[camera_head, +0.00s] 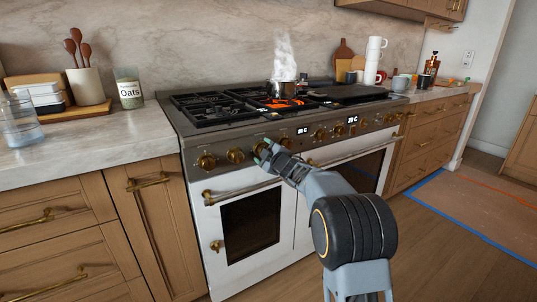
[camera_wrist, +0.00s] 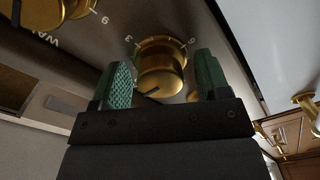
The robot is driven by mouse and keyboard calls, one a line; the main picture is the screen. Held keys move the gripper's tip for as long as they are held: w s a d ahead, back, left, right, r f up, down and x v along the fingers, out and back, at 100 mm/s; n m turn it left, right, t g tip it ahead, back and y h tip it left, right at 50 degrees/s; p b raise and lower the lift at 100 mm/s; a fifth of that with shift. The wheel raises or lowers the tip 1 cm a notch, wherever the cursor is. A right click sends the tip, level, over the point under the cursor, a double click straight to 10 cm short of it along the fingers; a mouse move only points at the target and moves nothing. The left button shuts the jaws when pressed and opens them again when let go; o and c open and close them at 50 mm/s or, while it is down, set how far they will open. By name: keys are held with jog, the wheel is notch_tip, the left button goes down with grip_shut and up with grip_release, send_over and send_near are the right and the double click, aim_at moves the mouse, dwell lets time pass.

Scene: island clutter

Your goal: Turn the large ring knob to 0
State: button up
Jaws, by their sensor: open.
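A row of brass knobs runs along the front panel of the stove (camera_head: 250,215). My gripper (camera_head: 268,154) is at a knob near the middle of that row and partly hides it in the head view. In the wrist view, this brass knob (camera_wrist: 162,72) sits between the two green finger pads of my open gripper (camera_wrist: 160,78). The pads stand on either side of it, apart from it as far as I can see. The knob has a dark pointer line on its lower left. Printed numbers flank it; I cannot read them all surely. No label naming its burner is visible.
Another brass knob (camera_wrist: 35,10) shows at upper left in the wrist view. A steaming pot (camera_head: 281,90) stands on a glowing orange burner. Brass oven handles (camera_head: 235,190) lie below the knobs. The counter at left holds an oats jar (camera_head: 129,92).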

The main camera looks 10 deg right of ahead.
jog(key=p+v, duration=0.2)
jog(key=v, duration=1.1)
jog(key=shift+s, duration=0.35)
jog(key=shift+d, duration=0.15)
jog(key=s+d+r+m+g+h+p, duration=0.1)
jog(key=s+r+m+g+h+p, duration=0.1)
jog(key=s+r+m+h+p, duration=0.45)
jog(key=s+d+r+m+g+h+p, duration=0.1)
jog(key=s+r+m+g+p, duration=0.15)
jog(key=r+p, duration=0.65)
jog(key=s+a+r+m+g+p, duration=0.1)
jog(key=s+a+m+g+p, duration=0.1)
jog(key=s+p, duration=0.3)
jog(key=s+a+r+m+g+y+p, duration=0.1)
jog(key=s+a+r+m+g+p, duration=0.1)
jog(key=s+g+p, duration=0.2)
jog(key=s+a+r+m+g+y+p, duration=0.1)
jog(key=s+a+r+g+p, duration=0.1)
jog(key=s+p, duration=0.5)
jog(key=s+g, duration=0.1)
jog(key=s, duration=0.2)
jog(key=shift+r+m, duration=0.15)
jog(key=shift+m, duration=0.25)
jog(key=shift+s+a, duration=0.1)
